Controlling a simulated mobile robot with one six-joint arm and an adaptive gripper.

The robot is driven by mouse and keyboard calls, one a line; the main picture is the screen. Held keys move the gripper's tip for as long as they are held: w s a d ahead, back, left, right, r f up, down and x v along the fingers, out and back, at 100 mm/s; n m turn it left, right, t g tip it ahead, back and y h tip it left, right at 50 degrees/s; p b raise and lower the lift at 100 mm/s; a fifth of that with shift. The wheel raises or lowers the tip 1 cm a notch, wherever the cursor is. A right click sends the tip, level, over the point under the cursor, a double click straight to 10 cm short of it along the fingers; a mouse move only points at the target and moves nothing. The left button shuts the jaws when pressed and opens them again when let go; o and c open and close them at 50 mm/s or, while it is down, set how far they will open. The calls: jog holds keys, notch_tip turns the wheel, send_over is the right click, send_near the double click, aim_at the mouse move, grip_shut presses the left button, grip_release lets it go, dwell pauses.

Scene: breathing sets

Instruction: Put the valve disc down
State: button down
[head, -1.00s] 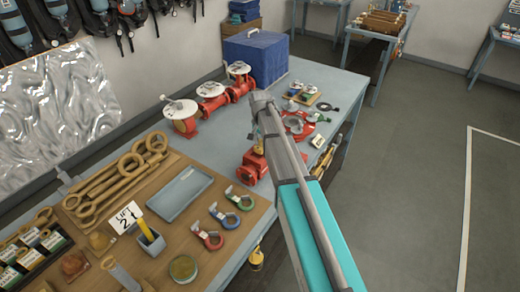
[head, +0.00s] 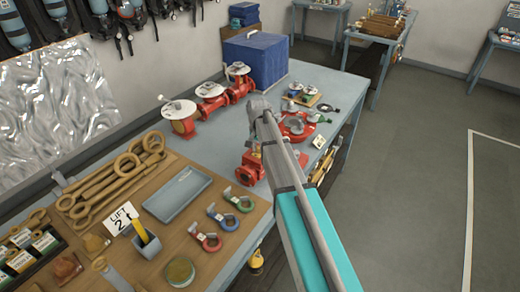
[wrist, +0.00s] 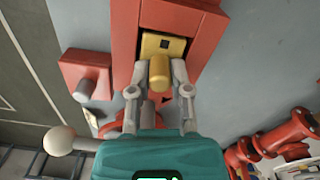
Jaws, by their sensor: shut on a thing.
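The valve disc is a brass-yellow piece (wrist: 160,72) with a round stub and a squarish plate, seen in the wrist view. My gripper (wrist: 158,92) has its two grey fingers closed on either side of the stub. The plate lies over or within a red valve body (wrist: 124,40); I cannot tell how deep it sits. In the head view the red valve body (head: 250,168) stands near the bench's front edge, partly behind my arm. My gripper and the disc are mostly hidden there by my arm.
The grey-blue bench (head: 215,145) carries several red valves with white handwheels (head: 180,110) and a blue box (head: 255,62) behind. A grey tray (head: 177,193) and coloured shackles (head: 205,242) lie on the wooden board at left. A red flanged part (head: 297,127) lies right of my arm.

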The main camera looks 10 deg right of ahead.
aim_at(259, 148)
jog(key=shift+f+b, duration=0.25)
jog(key=shift+b, duration=0.05)
jog(key=c, duration=0.6)
grip_release()
jog(key=shift+o, duration=0.2)
jog(key=shift+r, duration=0.2)
notch_tip(259, 148, up, 12)
jog(key=p, duration=1.2)
jog(key=shift+p, duration=0.3)
jog(key=shift+s, duration=0.1)
jog(key=s+n, duration=0.6)
jog(key=s, duration=1.9)
jog(key=shift+d, duration=0.4)
